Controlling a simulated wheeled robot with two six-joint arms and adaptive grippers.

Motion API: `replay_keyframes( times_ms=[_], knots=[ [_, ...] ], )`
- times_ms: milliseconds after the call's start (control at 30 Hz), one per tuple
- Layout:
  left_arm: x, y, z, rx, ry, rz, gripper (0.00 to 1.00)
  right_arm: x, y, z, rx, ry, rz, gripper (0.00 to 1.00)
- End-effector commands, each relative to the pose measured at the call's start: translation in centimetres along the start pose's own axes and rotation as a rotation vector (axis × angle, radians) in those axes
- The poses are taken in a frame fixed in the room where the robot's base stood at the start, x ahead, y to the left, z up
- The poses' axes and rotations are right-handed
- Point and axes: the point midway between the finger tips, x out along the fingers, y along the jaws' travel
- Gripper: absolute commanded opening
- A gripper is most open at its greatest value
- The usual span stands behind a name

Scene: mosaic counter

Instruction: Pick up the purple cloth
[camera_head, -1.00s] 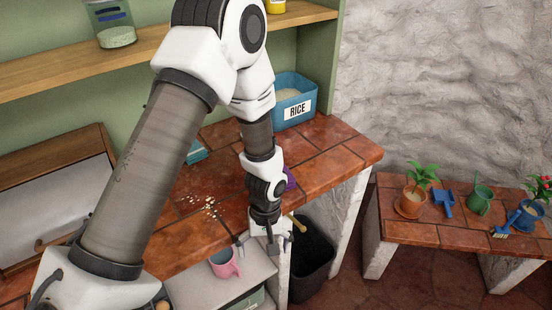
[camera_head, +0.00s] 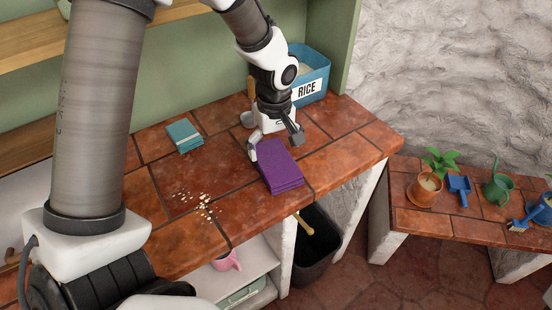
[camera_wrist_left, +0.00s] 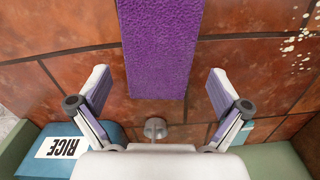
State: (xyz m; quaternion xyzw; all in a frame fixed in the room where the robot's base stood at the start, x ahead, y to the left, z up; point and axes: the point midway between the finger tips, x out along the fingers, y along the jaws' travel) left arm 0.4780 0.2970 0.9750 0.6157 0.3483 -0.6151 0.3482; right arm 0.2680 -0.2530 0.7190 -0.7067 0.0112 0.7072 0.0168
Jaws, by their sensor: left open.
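The purple cloth (camera_head: 281,167) lies folded flat on the red tiled counter, near its front edge. In the left wrist view the cloth (camera_wrist_left: 161,45) runs from the top edge down between my finger tips. My left gripper (camera_head: 274,142) is over the back end of the cloth. In the left wrist view its two fingers (camera_wrist_left: 160,88) are wide apart, one on each side of the cloth, with gaps to both sides. I cannot tell how high the fingertips are above the counter. My right gripper is not in view.
A blue rice bin (camera_head: 311,75) stands behind my left gripper. A teal folded cloth (camera_head: 184,135) and scattered crumbs (camera_head: 204,203) lie to the left. A dark bin (camera_head: 314,245) stands below the front edge. A side bench (camera_head: 405,217) holds plants and tools.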

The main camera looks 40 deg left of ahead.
Motion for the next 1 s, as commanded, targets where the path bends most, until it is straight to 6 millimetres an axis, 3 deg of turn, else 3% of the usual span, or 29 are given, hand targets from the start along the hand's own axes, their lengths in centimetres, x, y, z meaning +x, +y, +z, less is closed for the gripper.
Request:
replay_keyframes(
  times_ms=[233, 467, 600, 1000],
  knots=[
    [4.1, 0.1, 0.1, 0.002, -0.002, -0.003, 1.00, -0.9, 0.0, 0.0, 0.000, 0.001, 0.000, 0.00],
    [4.5, 0.2, 0.1, 0.002, -0.001, 0.000, 1.00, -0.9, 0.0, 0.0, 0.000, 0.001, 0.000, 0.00],
    [4.5, 0.2, 0.1, 0.002, -0.001, 0.000, 0.54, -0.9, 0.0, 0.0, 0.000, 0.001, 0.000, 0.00],
    [4.2, 0.2, 0.1, 0.003, -0.001, 0.000, 0.53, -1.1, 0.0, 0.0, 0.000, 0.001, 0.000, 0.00]
  ],
)
